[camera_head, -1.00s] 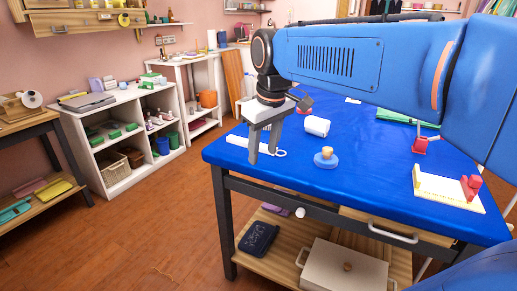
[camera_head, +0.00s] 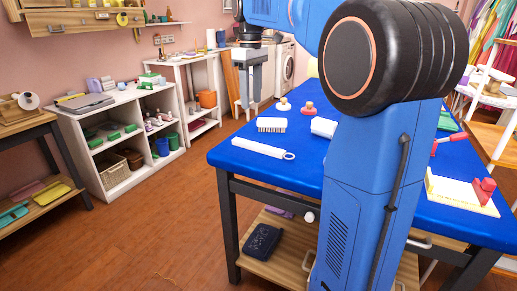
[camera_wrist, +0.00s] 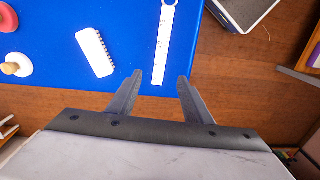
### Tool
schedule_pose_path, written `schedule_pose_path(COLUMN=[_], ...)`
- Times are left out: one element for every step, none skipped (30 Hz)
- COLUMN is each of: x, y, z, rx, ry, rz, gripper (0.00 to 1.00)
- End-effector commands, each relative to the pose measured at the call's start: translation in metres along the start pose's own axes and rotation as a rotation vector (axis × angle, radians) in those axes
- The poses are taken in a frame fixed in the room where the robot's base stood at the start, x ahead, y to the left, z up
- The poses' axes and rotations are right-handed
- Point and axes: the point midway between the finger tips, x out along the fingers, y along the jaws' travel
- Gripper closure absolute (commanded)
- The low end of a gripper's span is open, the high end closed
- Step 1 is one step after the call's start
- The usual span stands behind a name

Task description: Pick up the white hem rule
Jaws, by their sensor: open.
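The white hem rule (camera_head: 258,147) lies flat on the blue table top (camera_head: 228,158) near its left corner. It is a long strip with a ring at one end. In the wrist view the rule (camera_wrist: 163,42) runs up the picture, its plain end near and its ring end cut by the top edge. My gripper (camera_head: 249,103) hangs over the far left side of the table in the head view, jaws pointing down. In the wrist view my gripper (camera_wrist: 160,77) is open and empty, its fingertips to either side of the line of the rule's plain end.
A white brush (camera_head: 272,125) lies beside the rule; it also shows in the wrist view (camera_wrist: 95,52). A red-based knob (camera_head: 309,108) and a white roll (camera_head: 323,127) are farther along the table. My arm hides much of the table's middle.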

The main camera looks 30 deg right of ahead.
Motion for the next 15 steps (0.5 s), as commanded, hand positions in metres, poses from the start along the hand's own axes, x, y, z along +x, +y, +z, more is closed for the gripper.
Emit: schedule_pose_path(x=[0.009, 0.015, 0.022, 0.028, 0.033, 0.040, 0.045, 0.051, 0.058, 0.063, 0.068, 0.075, 0.079, 0.083, 0.088], y=[-0.001, -0.001, -0.001, -0.001, -0.001, -0.001, -0.001, -0.001, -0.001, -0.001, -0.001, -0.001, -0.001, -0.001, -0.001], z=[0.001, 0.001, 0.001, 0.001, 0.001, 0.001, 0.001, 0.001, 0.001, 0.001, 0.001, 0.001, 0.001, 0.001, 0.001], rx=[0.000, 0.000, 0.001, 0.001, 0.001, 0.001, 0.001, 0.001, 0.001, 0.001, 0.001, 0.001, 0.001, 0.001, 0.001], ry=[-0.003, -0.002, -0.003, -0.002, -0.002, -0.003, -0.002, -0.002, -0.002, -0.002, -0.003, -0.002, -0.002, -0.002, -0.001], rz=[-0.002, -0.002, -0.002, -0.002, -0.002, -0.002, -0.001, -0.002, -0.002, -0.001, -0.002, -0.001, -0.001, -0.002, -0.001], gripper=[0.55, 0.55, 0.55, 0.55, 0.55, 0.55, 0.55, 0.55, 0.55, 0.55, 0.55, 0.55, 0.55, 0.55, 0.55])
